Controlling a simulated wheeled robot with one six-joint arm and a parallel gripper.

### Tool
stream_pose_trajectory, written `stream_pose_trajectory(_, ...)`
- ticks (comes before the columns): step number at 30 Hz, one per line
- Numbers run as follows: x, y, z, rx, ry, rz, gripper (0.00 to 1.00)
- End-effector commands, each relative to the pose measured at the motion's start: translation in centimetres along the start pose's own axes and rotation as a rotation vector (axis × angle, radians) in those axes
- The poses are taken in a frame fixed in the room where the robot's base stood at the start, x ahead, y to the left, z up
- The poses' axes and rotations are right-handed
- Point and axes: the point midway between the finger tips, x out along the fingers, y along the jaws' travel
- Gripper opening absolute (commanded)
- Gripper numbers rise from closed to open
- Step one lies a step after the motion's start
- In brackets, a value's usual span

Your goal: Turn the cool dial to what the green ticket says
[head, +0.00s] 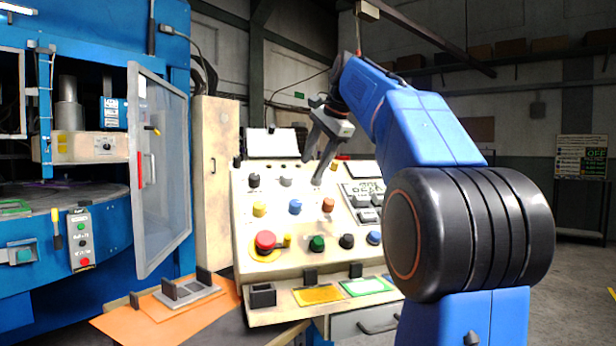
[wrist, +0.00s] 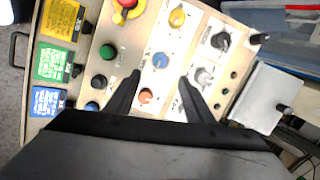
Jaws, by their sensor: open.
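The green ticket (head: 367,286) lies on the console's front ledge; it also shows in the wrist view (wrist: 54,64). Its print is too small to read. The sloped panel carries a blue dial (head: 295,207), an orange dial (head: 327,205), a yellow dial (head: 259,209), a grey dial (head: 286,181) and a black dial (head: 253,180). Their labels are unreadable, so I cannot tell which is the cool dial. My gripper (head: 312,168) is open and empty in front of the upper panel. In the wrist view the blue dial (wrist: 161,60) and orange dial (wrist: 145,95) appear between its fingers.
A red mushroom button (head: 265,241) and green button (head: 317,243) stand out lower on the panel. A yellow ticket (head: 318,295) lies beside the green one, and a blue ticket (wrist: 48,103) shows in the wrist view. An open machine door (head: 160,170) stands left.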

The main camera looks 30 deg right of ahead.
Motion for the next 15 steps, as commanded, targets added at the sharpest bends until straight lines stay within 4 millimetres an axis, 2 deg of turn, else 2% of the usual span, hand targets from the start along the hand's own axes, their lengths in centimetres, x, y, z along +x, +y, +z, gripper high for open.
stream_pose_trajectory(6, -1.6, 0.0, 0.0, 0.000, 0.000, 0.000, 0.49)
stream_pose_trajectory(15, -1.8, 0.0, 0.0, 0.000, 0.000, 0.000, 0.49)
